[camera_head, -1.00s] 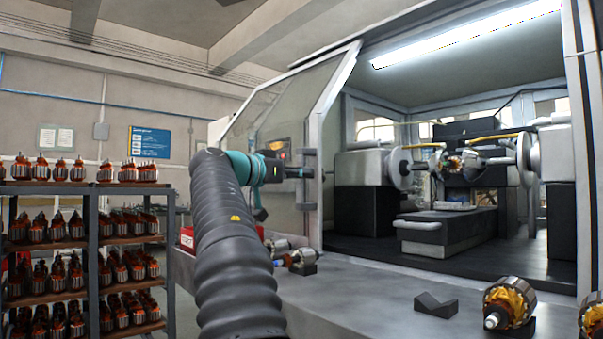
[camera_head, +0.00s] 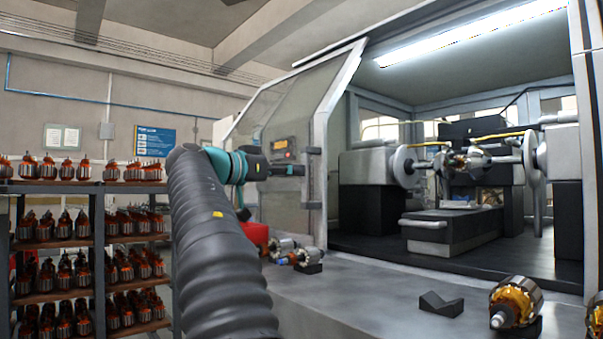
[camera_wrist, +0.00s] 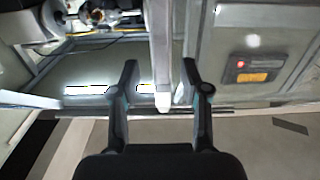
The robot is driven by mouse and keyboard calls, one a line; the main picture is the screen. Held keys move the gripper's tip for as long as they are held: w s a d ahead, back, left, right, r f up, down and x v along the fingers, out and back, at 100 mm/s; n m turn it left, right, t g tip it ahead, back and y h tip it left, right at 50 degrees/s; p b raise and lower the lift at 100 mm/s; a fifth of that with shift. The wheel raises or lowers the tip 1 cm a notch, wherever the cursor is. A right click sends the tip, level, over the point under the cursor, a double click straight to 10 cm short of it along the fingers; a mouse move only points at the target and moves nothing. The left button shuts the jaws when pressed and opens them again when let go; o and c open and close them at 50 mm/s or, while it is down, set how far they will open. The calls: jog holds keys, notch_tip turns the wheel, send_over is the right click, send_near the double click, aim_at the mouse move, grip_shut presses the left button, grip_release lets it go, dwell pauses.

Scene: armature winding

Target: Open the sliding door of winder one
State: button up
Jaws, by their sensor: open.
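The sliding door (camera_head: 296,110) of the winder, a grey-framed clear panel, stands at the left of the enclosure, and the bay beside it is wide open. Its pale upright handle (camera_head: 311,178) is on the door's right edge. My gripper (camera_head: 300,171) is just left of the handle, level with its middle. In the wrist view my gripper (camera_wrist: 160,66) has its two dark fingers apart. The pale handle bar (camera_wrist: 162,45) appears between them with no visible contact; the exact depth gap is hard to tell.
Inside the bay, an armature (camera_head: 455,160) sits between the winder's discs. A grey bench (camera_head: 370,295) in front carries armatures, a dark V-block (camera_head: 441,304) and a red bin (camera_head: 256,235). A shelf rack (camera_head: 95,188) full of armatures stands at the left.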

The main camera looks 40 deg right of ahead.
jog(key=a, duration=0.6)
jog(key=shift+w+a, duration=0.25)
jog(key=shift+a, duration=0.1)
